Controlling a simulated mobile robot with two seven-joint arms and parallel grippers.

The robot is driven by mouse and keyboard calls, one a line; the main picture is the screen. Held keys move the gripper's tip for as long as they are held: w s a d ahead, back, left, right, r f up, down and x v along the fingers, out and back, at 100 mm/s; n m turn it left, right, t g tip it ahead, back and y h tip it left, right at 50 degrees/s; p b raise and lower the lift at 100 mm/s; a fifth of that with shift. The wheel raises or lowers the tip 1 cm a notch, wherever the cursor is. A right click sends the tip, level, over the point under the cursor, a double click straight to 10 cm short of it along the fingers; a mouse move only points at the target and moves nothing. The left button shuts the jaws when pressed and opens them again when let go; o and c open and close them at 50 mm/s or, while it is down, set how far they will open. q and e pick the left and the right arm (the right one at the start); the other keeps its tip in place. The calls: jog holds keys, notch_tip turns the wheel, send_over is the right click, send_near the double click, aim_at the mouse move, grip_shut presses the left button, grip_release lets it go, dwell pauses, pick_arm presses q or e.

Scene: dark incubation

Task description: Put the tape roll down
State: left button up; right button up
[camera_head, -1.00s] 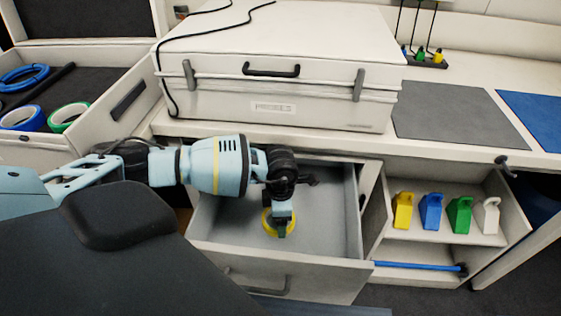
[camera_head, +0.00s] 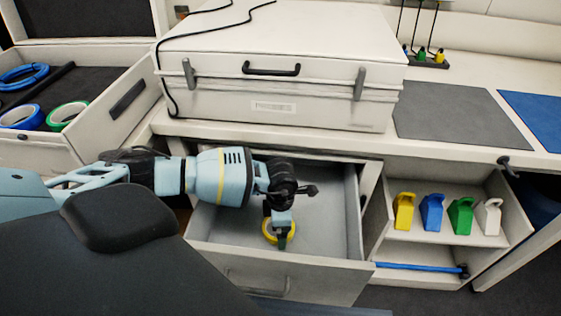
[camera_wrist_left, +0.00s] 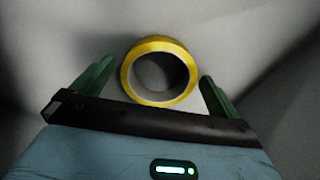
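My left gripper (camera_head: 279,240) is over the roll inside the drawer. In the wrist view my left gripper (camera_wrist_left: 155,88) has its two green fingers spread, one on each side of the roll, with a visible gap on both sides. My right gripper is not in view.
A white case (camera_head: 280,85) stands on the counter behind the drawer. Blue tape (camera_head: 20,116) and green tape (camera_head: 68,113) lie in a bin at the left. A shelf at the right holds yellow, blue, green and white pieces. The drawer floor around the roll is clear.

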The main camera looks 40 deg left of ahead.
pick_arm(q)
jog(key=shift+r, duration=0.25)
notch_tip(320, 180, up, 12)
jog(key=p, duration=0.1)
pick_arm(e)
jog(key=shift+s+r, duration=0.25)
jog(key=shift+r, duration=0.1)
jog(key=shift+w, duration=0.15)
